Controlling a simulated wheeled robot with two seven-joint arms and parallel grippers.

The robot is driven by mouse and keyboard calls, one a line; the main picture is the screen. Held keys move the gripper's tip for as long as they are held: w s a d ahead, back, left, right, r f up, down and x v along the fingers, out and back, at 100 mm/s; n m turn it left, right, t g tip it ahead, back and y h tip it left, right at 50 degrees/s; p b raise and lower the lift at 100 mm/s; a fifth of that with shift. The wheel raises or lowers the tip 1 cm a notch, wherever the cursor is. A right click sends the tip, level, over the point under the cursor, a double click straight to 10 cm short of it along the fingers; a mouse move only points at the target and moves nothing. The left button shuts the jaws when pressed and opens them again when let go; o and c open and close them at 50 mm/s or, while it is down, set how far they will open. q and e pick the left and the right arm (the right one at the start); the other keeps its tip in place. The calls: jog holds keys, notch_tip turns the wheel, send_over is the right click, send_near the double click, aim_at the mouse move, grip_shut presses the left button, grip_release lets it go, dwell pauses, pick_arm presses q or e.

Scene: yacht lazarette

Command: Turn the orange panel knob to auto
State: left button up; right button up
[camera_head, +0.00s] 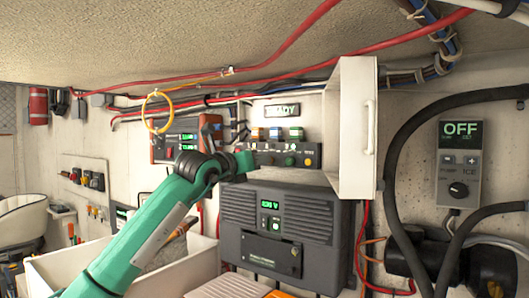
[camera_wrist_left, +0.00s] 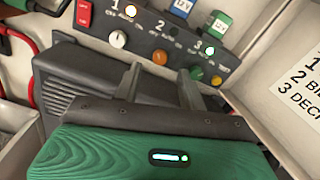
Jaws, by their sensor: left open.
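The orange knob (camera_wrist_left: 160,57) sits in the middle of a dark panel (camera_wrist_left: 140,30), under the number 2, between a white knob (camera_wrist_left: 117,39) and a green knob (camera_wrist_left: 197,73). Off and auto lettering shows on the panel; which way the orange knob points is too small to tell. My left gripper (camera_wrist_left: 160,76) is open and empty. Its two fingers straddle the orange knob's line of sight, and the knob shows beyond them, apparently apart. In the head view the left gripper (camera_head: 245,160) is at the panel's (camera_head: 280,150) left end, hiding part of it. My right gripper is out of view.
A white door or cover (camera_head: 357,130) juts out right of the panel. A dark charger box (camera_head: 280,215) stands out below the panel. Red cables (camera_head: 270,60) run overhead. A grey control unit (camera_head: 460,165) reads OFF at right. A white bin (camera_head: 130,265) stands below.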

pick_arm(q)
jog(key=p+x, duration=0.2)
jog(key=x, duration=0.2)
jog(key=shift+w+d, duration=0.15)
jog(key=shift+w, duration=0.15)
grip_shut()
